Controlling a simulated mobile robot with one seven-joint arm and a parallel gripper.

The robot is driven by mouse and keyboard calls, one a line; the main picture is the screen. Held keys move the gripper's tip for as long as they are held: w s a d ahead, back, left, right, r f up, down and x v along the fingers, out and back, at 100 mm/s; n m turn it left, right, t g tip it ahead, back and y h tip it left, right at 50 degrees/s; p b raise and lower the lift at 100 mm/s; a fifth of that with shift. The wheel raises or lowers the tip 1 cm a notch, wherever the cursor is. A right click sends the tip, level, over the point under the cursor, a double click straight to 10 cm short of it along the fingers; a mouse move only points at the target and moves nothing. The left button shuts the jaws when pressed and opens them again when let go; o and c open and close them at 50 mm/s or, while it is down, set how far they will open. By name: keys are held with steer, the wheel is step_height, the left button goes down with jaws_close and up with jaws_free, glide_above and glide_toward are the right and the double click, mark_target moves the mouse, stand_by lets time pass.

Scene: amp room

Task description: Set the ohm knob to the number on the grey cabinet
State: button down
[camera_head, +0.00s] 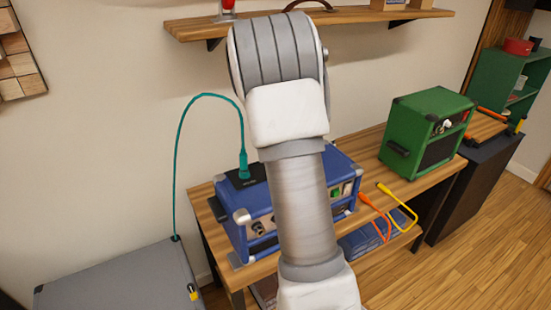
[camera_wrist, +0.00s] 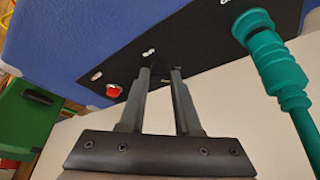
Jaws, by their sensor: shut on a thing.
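White marks (camera_wrist: 125,42) show on the panel just beyond the fingertips. The grey cabinet (camera_head: 115,280) is at the lower left in the head view; no number is readable on it. My arm hides the gripper there.
A teal plug (camera_wrist: 272,62) stands in the panel right of my fingers; its cable (camera_head: 178,150) arches to the grey cabinet. A red switch (camera_wrist: 113,90) is left of the fingers. A green amplifier (camera_head: 415,125) and orange and yellow cables (camera_head: 375,215) are to the right.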

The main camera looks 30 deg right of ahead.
stand_by(0.4)
steer(key=c, duration=0.6)
jaws_free()
steer(key=p+v, duration=0.1)
steer(key=v, duration=1.6)
steer(key=shift+r, duration=0.3)
